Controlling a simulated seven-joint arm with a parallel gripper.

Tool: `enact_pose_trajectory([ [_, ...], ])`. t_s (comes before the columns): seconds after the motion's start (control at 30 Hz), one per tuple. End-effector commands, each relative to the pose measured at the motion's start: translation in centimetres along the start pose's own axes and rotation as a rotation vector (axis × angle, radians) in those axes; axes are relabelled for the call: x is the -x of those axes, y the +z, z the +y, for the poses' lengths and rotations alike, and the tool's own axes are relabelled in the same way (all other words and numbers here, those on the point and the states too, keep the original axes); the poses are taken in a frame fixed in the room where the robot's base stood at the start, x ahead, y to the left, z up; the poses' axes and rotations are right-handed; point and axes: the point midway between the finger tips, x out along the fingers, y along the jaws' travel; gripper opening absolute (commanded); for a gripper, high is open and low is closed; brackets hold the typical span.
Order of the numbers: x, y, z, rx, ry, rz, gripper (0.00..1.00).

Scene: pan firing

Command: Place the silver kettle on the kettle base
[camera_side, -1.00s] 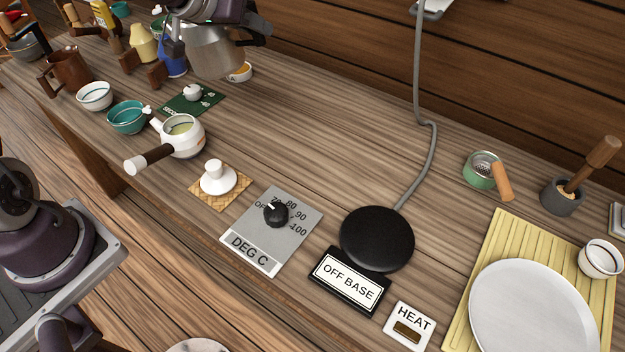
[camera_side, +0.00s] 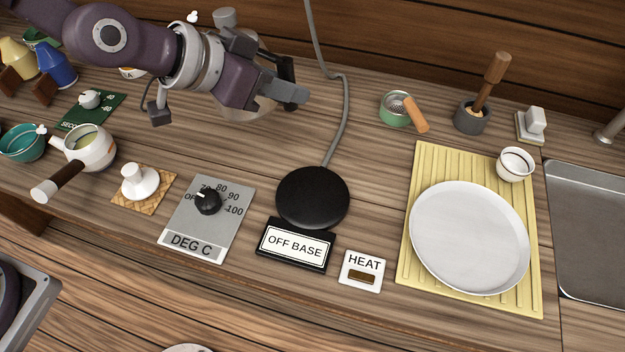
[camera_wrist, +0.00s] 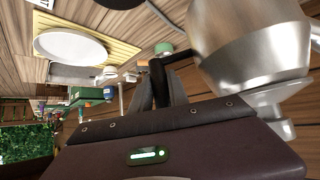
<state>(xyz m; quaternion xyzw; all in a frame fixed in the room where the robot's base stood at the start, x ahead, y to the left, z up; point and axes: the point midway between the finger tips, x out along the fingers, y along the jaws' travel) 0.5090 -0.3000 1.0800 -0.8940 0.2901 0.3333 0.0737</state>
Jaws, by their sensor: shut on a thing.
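The silver kettle (camera_side: 243,112) is mostly hidden behind my arm in the side view, up and left of the base. In the wrist view its shiny body (camera_wrist: 250,45) fills the upper right. My gripper (camera_side: 288,90) is shut on the kettle's black handle, which also shows between the fingers (camera_wrist: 165,88) in the wrist view. The kettle base (camera_side: 312,198) is a bare round black disc with a grey cord running to the back. A sign reading OFF BASE (camera_side: 295,245) is at its front. The kettle is apart from the base.
A DEG C dial panel (camera_side: 207,235) lies left of the base, and a HEAT switch (camera_side: 362,270) to its front right. A white plate (camera_side: 470,238) on a yellow mat (camera_side: 425,170) lies to the right. A white side-handled pot (camera_side: 92,148) stands at left.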

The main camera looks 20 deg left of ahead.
Motion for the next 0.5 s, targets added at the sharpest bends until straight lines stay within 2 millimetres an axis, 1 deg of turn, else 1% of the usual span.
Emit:
enact_pose_trajectory([
  [0.03,-0.3,0.3,2.5,-0.043,0.037,-0.004,0.00],
  [0.07,-0.5,0.6,3.8,-0.068,0.057,-0.007,0.00],
  [0.1,-0.6,0.9,5.6,-0.099,0.084,-0.010,0.00],
  [0.2,-0.8,1.8,9.4,-0.167,0.140,-0.016,0.00],
  [0.3,-0.8,2.6,12.3,-0.223,0.185,-0.020,0.00],
  [0.4,-0.7,3.4,14.5,-0.263,0.217,-0.024,0.00],
  [0.5,-0.6,3.9,15.8,-0.289,0.237,-0.025,0.00],
])
